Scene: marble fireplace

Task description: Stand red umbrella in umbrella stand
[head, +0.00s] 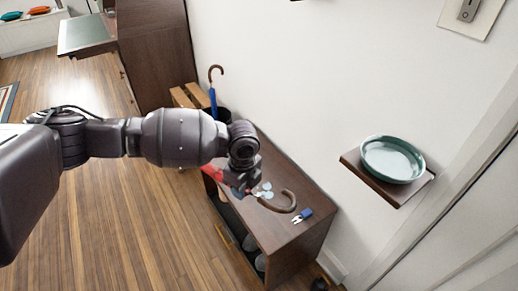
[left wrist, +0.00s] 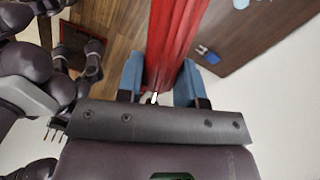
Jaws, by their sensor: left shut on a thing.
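The red umbrella (head: 212,173) shows in the head view partly behind my left wrist, with its brown hooked handle (head: 280,204) over the bench top. My left gripper (head: 246,186) is shut on it. In the left wrist view, the umbrella's red canopy (left wrist: 176,40) runs between the blue fingers of the left gripper (left wrist: 160,84). The umbrella stand (head: 224,114) is a dark container beyond my arm, mostly hidden by it. A blue umbrella (head: 213,99) with a brown hooked handle stands upright in it. My right gripper does not show in the head view.
The dark wooden bench (head: 290,232) carries a small blue-and-white item (head: 302,215) and pale blue pieces (head: 264,188). A teal bowl (head: 392,159) sits on a small wall shelf (head: 424,187) at right. A tall brown cabinet (head: 155,55) stands at back left. Open wood floor (head: 120,220) lies left.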

